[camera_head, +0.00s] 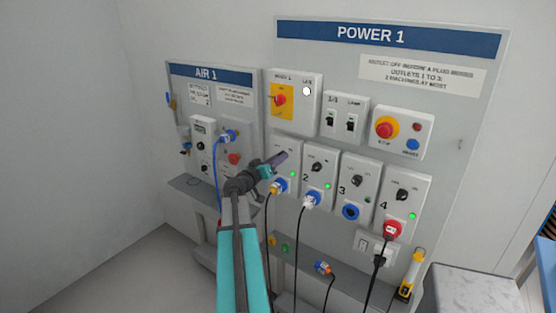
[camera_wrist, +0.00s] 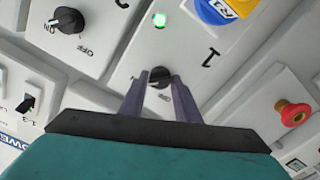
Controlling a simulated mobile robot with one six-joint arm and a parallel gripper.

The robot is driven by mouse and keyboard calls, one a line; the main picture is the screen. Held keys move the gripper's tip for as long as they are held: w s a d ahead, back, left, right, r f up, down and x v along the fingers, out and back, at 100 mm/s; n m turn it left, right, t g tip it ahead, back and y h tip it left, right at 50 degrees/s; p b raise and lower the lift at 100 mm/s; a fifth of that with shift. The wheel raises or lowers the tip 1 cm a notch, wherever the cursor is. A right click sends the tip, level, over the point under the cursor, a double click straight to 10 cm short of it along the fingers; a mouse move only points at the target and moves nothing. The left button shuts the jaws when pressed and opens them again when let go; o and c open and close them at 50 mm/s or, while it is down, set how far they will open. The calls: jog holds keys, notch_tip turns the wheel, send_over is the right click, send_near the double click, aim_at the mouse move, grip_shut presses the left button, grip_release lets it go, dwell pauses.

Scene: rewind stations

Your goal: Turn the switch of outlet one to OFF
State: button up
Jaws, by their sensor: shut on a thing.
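The switch of outlet one is a small black rotary knob (camera_wrist: 159,78) on a light grey outlet box (camera_wrist: 190,45) marked 1. My gripper (camera_wrist: 160,80) is shut on this knob, one finger on each side. In the head view my gripper (camera_head: 281,157) covers the knob and part of outlet one's box. A green lamp (camera_head: 293,174) on that box is lit; it also shows in the wrist view (camera_wrist: 160,20). A blue plug (camera_head: 280,186) with a yellow part sits in the socket of outlet one. The knob's pointer direction is hard to tell.
Outlet two (camera_head: 318,172), outlet three (camera_head: 357,183) and outlet four (camera_head: 403,196) stand in a row to the right. Above are a red-and-yellow main switch (camera_head: 280,99) and a red stop button (camera_head: 386,129). Cables hang below. The AIR 1 panel (camera_head: 210,76) is at left.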

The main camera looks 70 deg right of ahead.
jog(key=shift+f+n+b, duration=0.1)
jog(key=shift+n+b, duration=0.4)
jog(key=shift+b, duration=0.3)
jog(key=shift+n+b, duration=3)
jog(key=shift+n, duration=5.4)
jog(key=o, duration=1)
jog(key=shift+a, duration=0.15)
